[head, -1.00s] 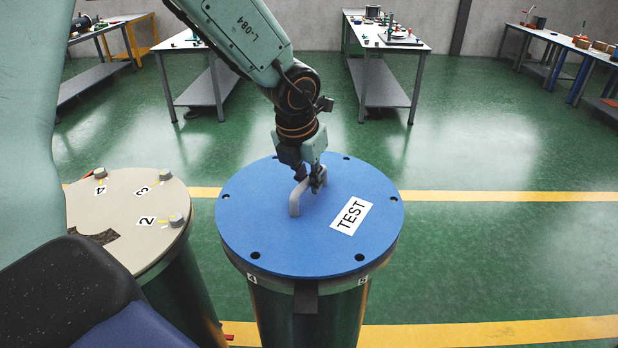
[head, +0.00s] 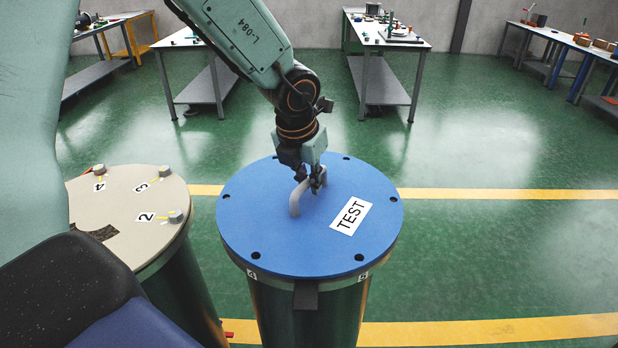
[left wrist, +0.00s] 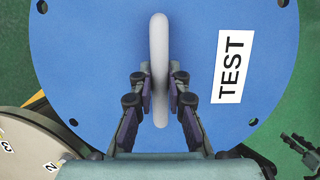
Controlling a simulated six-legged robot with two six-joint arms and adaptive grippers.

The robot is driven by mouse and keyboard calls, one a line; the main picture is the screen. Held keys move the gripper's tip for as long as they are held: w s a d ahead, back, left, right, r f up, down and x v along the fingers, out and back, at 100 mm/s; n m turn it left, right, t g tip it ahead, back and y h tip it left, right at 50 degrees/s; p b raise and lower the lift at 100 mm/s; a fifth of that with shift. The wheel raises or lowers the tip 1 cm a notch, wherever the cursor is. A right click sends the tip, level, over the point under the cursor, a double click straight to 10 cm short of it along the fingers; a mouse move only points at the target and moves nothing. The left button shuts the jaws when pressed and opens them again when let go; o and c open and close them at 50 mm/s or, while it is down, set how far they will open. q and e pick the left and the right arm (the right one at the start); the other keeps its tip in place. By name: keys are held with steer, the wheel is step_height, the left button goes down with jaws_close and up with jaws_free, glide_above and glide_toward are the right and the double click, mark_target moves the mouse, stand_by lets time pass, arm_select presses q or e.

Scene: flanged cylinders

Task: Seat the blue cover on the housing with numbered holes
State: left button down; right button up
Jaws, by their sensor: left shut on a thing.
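The blue cover (head: 270,240) is a round disc with small holes near its rim, a grey arched handle (head: 295,198) and a white TEST label (head: 352,216). It lies flat over the top of a dark cylindrical housing (head: 330,310), whose flange shows number tags 4 and 5 at the front. Whether the cover touches the flange all round, I cannot tell. My left gripper (head: 311,183) is shut on the handle; in the left wrist view its fingers (left wrist: 161,85) stand on both sides of the handle (left wrist: 159,50). My right gripper is not seen in the head view.
A second cylinder with a beige top (head: 140,205) and tags 2, 3 and 4 stands close on the left. Work tables (head: 385,35) stand at the back. The green floor (head: 480,240) to the right is clear, with yellow lines.

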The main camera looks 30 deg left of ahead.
arm_select(q)
steer(key=shift+w+f, duration=0.1)
steer(key=shift+f, duration=0.05)
steer(key=c, duration=1.2)
jaws_free()
steer(key=shift+s+f, duration=0.15)
steer(key=shift+s, duration=0.05)
steer(key=shift+r, duration=0.35)
steer(key=shift+p+v, duration=0.4)
steer(key=shift+v, duration=2.85)
steer(key=shift+s+d, duration=0.1)
